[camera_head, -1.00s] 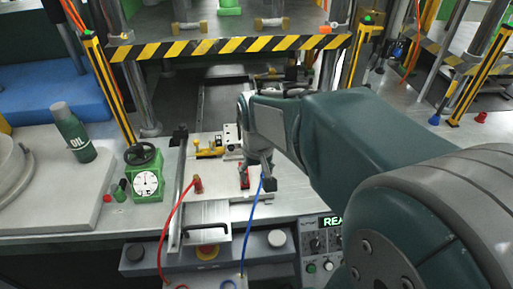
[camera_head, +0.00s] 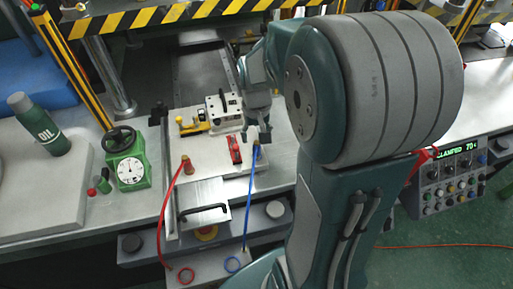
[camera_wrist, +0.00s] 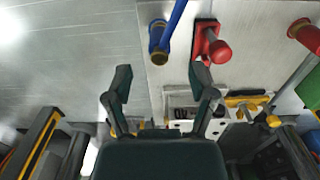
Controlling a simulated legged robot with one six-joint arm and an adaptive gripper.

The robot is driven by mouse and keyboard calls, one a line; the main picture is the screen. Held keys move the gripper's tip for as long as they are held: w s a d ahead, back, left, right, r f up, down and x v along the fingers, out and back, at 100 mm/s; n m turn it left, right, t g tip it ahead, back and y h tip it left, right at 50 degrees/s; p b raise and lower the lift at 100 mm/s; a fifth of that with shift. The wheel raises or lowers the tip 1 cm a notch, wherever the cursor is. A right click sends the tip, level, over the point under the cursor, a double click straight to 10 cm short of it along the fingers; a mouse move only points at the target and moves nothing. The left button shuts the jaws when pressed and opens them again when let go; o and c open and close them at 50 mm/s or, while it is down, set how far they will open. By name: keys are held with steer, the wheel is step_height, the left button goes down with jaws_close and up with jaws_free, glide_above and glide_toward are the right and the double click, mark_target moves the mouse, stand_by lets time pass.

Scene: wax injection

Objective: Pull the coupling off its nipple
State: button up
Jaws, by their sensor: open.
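A blue hose (camera_head: 249,195) rises to its coupling (camera_head: 257,151), which stands on the plate just below my gripper (camera_head: 257,136). In the wrist view the blue coupling (camera_wrist: 158,38) with its brass-coloured end lies beyond my open fingertips (camera_wrist: 160,76), roughly between their lines and apart from them. The nipple under it is hidden. A second coupling, red (camera_head: 187,164), ends the red hose (camera_head: 167,215) to the left. It also shows at the wrist view's right edge (camera_wrist: 304,34). My gripper is empty.
A red clamp (camera_head: 234,150) stands close left of the blue coupling. Behind are a white block (camera_head: 223,112) and a yellow clamp (camera_head: 192,124). A green gauge (camera_head: 129,170) and oil bottle (camera_head: 40,125) stand left. The control panel (camera_head: 450,182) is at right.

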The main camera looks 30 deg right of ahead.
mark_target(256, 145)
steer(key=shift+f, duration=3.6)
jaws_close()
steer(key=shift+r, duration=0.15)
steer(key=shift+r, duration=2.9)
